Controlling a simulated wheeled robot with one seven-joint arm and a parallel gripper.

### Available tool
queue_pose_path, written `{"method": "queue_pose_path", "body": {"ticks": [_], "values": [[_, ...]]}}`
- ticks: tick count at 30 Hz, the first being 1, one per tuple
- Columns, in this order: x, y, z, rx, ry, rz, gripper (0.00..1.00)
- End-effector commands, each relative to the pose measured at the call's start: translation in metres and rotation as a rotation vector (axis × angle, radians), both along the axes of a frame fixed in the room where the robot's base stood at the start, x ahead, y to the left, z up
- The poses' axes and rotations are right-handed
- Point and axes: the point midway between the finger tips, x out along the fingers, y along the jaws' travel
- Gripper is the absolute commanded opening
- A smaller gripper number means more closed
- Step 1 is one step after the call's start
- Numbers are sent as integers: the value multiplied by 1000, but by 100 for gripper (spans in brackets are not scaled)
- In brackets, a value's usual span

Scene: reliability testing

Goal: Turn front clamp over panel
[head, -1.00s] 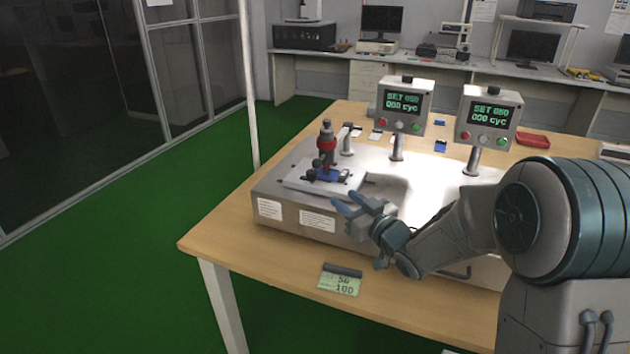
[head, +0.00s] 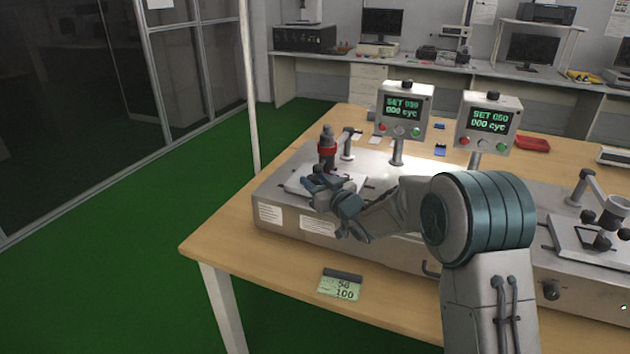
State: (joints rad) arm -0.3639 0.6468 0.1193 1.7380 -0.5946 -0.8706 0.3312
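The test station has a white plate (head: 294,182) on a metal box at the left of the table. A red and black plunger (head: 327,150) stands upright over the plate. My gripper (head: 311,187) is at the front of the plate, below the plunger, with its fingers pointing left. It covers most of the blue panel and the small black clamps around it, so I cannot tell how the front clamp is turned or whether my fingers touch it. The finger gap is too small and dark to read.
Two control boxes on posts (head: 404,111) (head: 488,122) stand behind the station. A second station with a grey plunger (head: 612,213) is at the right. Bare wood (head: 235,222) shows at the left.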

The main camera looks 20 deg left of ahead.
Motion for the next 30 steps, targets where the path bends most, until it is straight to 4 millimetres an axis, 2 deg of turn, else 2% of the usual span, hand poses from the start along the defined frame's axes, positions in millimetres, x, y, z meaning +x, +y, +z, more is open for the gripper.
{"method": "queue_pose_path", "body": {"ticks": [7,10,11,20,30], "values": [[0,0,0,0,0,0,38],[0,0,0,0,0,0,10],[0,0,0,0,0,0,5],[0,0,-2,1,0,-15,6],[-3,3,-7,2,-1,-140,6]]}}
